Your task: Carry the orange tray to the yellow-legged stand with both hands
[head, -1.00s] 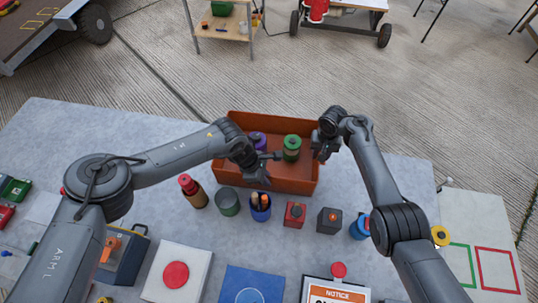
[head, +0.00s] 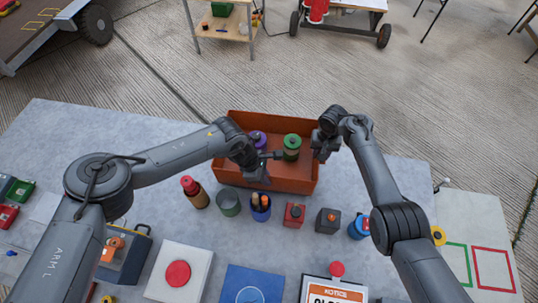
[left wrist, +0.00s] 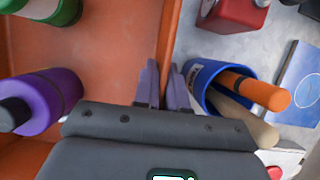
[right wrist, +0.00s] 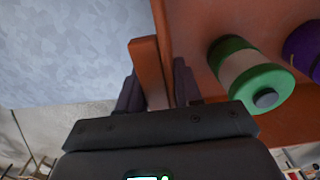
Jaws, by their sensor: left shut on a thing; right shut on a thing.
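The orange tray (head: 227,180) rests near the far edge of the grey table, holding a purple-capped spool (left wrist: 48,100) and a green spool (head: 292,149). My left gripper (head: 263,172) is shut on the tray's near wall; in the left wrist view its fingers (left wrist: 163,85) straddle that wall. My right gripper (head: 322,150) is at the tray's right end; in the right wrist view its fingers (right wrist: 155,92) are shut on the orange wall. I see no stand with clearly yellow legs.
Close in front of the tray stand a red-capped bottle (head: 194,192), a green cup (head: 228,202), a blue cup with handles (head: 260,207), a red box (head: 294,215) and a dark box (head: 328,220). A wooden shelf stand (head: 222,40) is across open concrete floor.

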